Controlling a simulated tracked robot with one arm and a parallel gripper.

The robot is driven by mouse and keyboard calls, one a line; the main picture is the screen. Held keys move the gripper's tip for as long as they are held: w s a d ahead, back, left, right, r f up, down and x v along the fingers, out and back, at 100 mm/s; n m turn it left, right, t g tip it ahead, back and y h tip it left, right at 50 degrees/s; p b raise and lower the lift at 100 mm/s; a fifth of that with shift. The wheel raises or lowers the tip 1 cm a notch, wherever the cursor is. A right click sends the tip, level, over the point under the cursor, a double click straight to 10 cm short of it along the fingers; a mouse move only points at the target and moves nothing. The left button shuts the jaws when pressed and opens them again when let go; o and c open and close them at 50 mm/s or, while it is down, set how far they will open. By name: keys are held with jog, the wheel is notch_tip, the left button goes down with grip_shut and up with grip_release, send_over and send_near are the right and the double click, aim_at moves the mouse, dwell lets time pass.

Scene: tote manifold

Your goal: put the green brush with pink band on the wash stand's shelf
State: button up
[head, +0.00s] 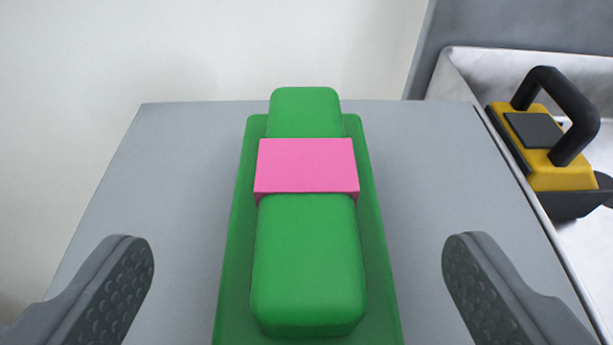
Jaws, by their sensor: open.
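The green brush (307,265) lies lengthwise in the middle of the head view, with its pink band (306,165) across the raised grip. It rests on a flat grey surface (170,190); I cannot tell whether this is the wash stand's shelf. My gripper (298,280) is open, with one finger on each side of the brush and a clear gap on both sides. It is empty. The near end of the brush is cut off by the bottom of the picture.
A light metal basin (455,83) stands to the right of the grey surface. A yellow and black object with a black handle (555,170) sits in it. A pale wall (250,45) rises behind. The grey surface is bare on both sides of the brush.

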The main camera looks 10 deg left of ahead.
aim_at(305, 190)
jog(key=shift+b+x, duration=0.9)
jog(key=shift+x, duration=2)
jog(key=shift+w+d+r, duration=0.1)
jog(key=shift+d+r, duration=0.05)
jog(key=c, duration=1.2)
jog(key=shift+r, duration=0.15)
